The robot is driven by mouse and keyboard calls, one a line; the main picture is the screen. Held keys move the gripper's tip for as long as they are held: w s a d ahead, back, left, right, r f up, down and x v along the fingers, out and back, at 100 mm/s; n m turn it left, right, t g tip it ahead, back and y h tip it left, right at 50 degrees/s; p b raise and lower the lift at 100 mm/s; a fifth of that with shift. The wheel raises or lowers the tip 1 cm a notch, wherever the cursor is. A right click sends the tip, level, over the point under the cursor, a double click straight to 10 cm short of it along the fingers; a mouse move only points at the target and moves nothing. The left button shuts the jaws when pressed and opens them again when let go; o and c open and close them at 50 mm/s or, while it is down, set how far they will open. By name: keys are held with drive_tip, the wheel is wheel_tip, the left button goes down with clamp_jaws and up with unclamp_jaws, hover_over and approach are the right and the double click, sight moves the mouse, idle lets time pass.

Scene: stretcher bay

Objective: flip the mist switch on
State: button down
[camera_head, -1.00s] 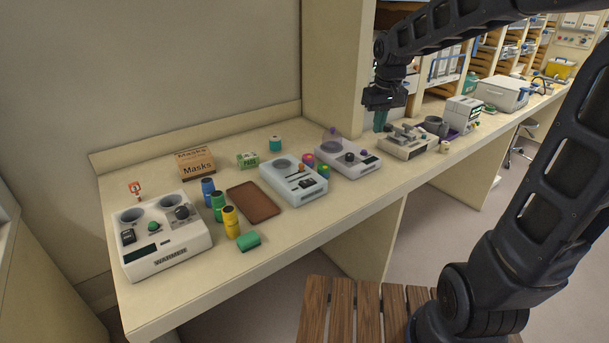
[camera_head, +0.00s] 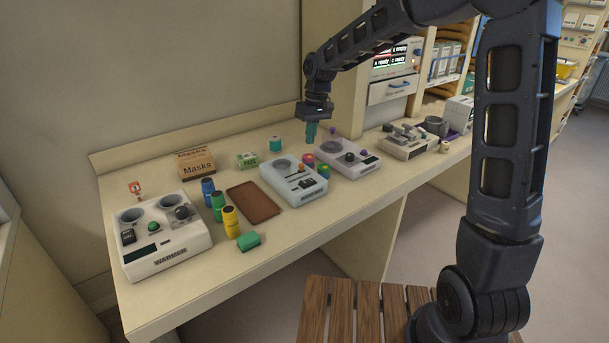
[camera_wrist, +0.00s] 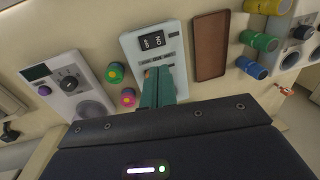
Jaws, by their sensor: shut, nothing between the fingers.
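A pale blue-white device (camera_head: 291,194) lies on the counter with a round grey disc, an orange knob and a black rocker switch (camera_head: 307,183). In the wrist view the rocker (camera_wrist: 152,41) shows white lettering upside down. No mist label is readable, so I cannot tell for certain that this is the mist switch. My gripper (camera_head: 311,138) points down above the back right of this device, apart from it in the head view. Its teal fingers (camera_wrist: 158,82) are shut and empty, and in the wrist view they cover part of the device's face, including its disc.
A device with a black knob (camera_head: 350,157) stands to the right. Coloured small containers (camera_head: 309,160) sit between the two. A brown tray (camera_head: 253,203), several bottles (camera_head: 230,222) and the warmer (camera_head: 160,251) stand to the left. A masks box (camera_head: 196,163) is behind.

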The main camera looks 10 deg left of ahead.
sight(304, 182)
drive_tip(key=shift+a+f, duration=0.1)
idle(0.3)
drive_tip(key=f, duration=0.4)
drive_tip(key=s+a+f, duration=0.1)
drive_tip(key=f, duration=0.8)
drive_tip(key=shift+s+a+f, duration=0.25)
drive_tip(key=shift+f, duration=0.15)
drive_tip(key=shift+s, duration=0.1)
drive_tip(key=shift+a+f, duration=0.1)
drive_tip(key=shift+f, duration=0.1)
drive_tip(key=shift+r, duration=0.1)
drive_tip(key=shift+w+d+r, duration=0.2)
drive_tip(key=shift+w+d, duration=0.35)
drive_tip(key=shift+d, duration=0.05)
